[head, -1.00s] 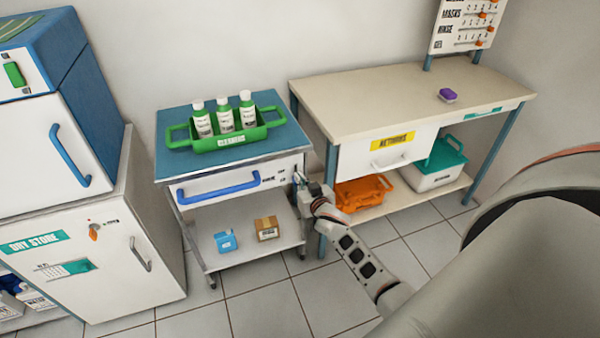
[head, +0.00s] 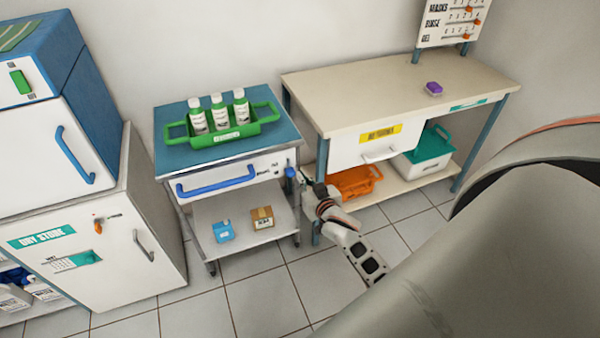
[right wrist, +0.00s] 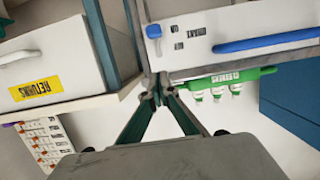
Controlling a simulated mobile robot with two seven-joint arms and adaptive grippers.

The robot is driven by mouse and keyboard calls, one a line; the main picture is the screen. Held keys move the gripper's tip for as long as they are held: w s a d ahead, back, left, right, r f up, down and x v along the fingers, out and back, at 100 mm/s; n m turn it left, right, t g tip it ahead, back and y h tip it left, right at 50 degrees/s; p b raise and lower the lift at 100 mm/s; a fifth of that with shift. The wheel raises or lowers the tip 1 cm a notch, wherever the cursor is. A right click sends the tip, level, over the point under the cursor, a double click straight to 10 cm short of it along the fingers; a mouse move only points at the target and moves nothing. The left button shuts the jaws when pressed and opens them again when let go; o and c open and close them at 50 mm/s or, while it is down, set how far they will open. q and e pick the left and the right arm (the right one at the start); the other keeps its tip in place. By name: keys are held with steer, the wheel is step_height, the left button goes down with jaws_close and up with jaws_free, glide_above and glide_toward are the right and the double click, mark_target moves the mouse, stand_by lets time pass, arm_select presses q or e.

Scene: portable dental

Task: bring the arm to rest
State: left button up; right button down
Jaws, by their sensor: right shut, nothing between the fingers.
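My right gripper (head: 306,181) is shut and empty. It is just right of the blue-topped cart (head: 170,157), beside a small blue knob (head: 290,172) on the cart's front corner. A gap shows between the fingertips and the knob. In the right wrist view the closed fingertips (right wrist: 160,88) meet at the middle, in front of the gap between the cart and the workbench. The blue knob also shows there (right wrist: 153,31), apart from the fingertips. My right arm reaches in from the lower right. My left gripper is not in view.
The workbench (head: 350,85) with a returns drawer (head: 370,150) is close right of my gripper; an orange basket (head: 355,181) is on its lower shelf. A green tray (head: 262,125) with bottles is on the cart. Clear tiled floor (head: 260,305) lies in front.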

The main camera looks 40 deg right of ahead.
steer(key=shift+s, duration=0.1)
stand_by(0.5)
steer(key=s+a+f+n+g+y, duration=0.2)
steer(key=s+a+f+n+y, duration=0.1)
steer(key=s+a, duration=0.7)
steer(key=s+a+f+n+g+y, duration=0.2)
steer(key=s+a+f, duration=0.4)
steer(key=s+a, duration=0.4)
steer(key=s+n+y, duration=0.1)
steer(key=s+n, duration=0.1)
steer(key=s, duration=0.2)
steer(key=shift+s+a, duration=0.15)
steer(key=shift+a, duration=0.25)
